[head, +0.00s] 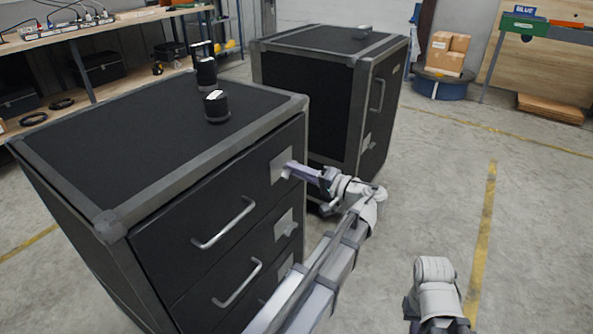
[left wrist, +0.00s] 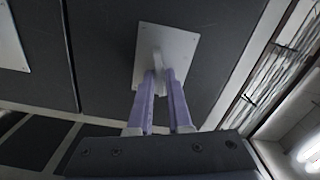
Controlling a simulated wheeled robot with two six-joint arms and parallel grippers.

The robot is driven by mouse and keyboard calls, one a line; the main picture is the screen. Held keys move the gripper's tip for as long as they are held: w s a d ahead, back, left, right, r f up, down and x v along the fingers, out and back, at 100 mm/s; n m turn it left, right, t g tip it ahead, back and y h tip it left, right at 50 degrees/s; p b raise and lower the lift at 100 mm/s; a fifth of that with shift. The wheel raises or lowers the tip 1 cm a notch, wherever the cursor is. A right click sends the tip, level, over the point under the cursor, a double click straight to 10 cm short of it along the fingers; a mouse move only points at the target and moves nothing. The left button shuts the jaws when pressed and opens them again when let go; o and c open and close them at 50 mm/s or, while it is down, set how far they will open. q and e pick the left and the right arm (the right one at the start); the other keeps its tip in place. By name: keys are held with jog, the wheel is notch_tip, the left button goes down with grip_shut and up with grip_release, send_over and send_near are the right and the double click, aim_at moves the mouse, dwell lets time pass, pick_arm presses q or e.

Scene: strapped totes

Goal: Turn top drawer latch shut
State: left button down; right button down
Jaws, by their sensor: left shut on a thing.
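The black cabinet with grey edging (head: 160,130) stands at the left in the head view, its drawer fronts facing my arms. The top drawer (head: 190,215) looks closed and has a silver bar handle (head: 224,223). The top drawer latch has a light square plate (head: 279,168) near the drawer's right end; in the left wrist view its plate (left wrist: 182,50) surrounds a small grey knob (left wrist: 157,62). My left gripper (head: 287,172) reaches it from the right. Its purple fingers (left wrist: 158,78) are shut on the latch knob. The knob's exact turn angle is hard to tell. My right gripper is not in view.
A second black cabinet (head: 310,85) stands close behind the first. Two black cylindrical items (head: 216,107) sit on the first cabinet's top. A lower latch plate (head: 284,226) is below the held one. Open floor (head: 440,180) lies to the right.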

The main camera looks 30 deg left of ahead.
pick_arm(q)
jog(key=shift+f+m, duration=0.1)
jog(key=shift+m, duration=1.4)
jog(key=c, duration=1)
grip_release()
jog(key=shift+o, duration=0.2)
jog(key=d, duration=0.7)
jog(key=shift+s+d, duration=0.3)
jog(key=shift+d, duration=0.1)
